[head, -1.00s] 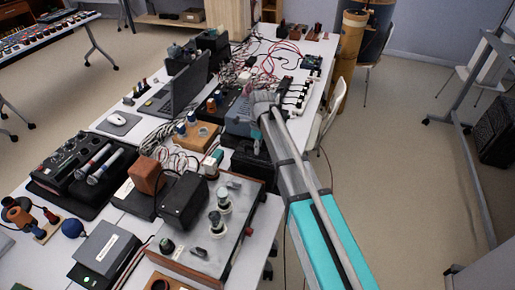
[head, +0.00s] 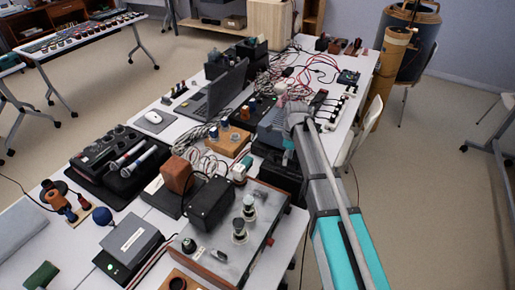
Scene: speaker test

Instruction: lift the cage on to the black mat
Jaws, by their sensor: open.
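I cannot make out a cage for certain in the head view. A black pad (head: 88,174) lies on the left part of the table with two microphones (head: 138,160) on it; I cannot tell whether it is the black mat. My gripper (head: 288,142) is at the end of my arm, above the right edge of the table, close to a dark box (head: 277,174). It is open, small in the picture, and partly hidden by my arm. I see nothing held in it.
The long white table is crowded. A laptop (head: 216,97), a mouse (head: 153,117), an orange-brown block (head: 176,174), a black box (head: 212,202) and a grey control panel (head: 238,236) stand on it. Open floor lies right of the table.

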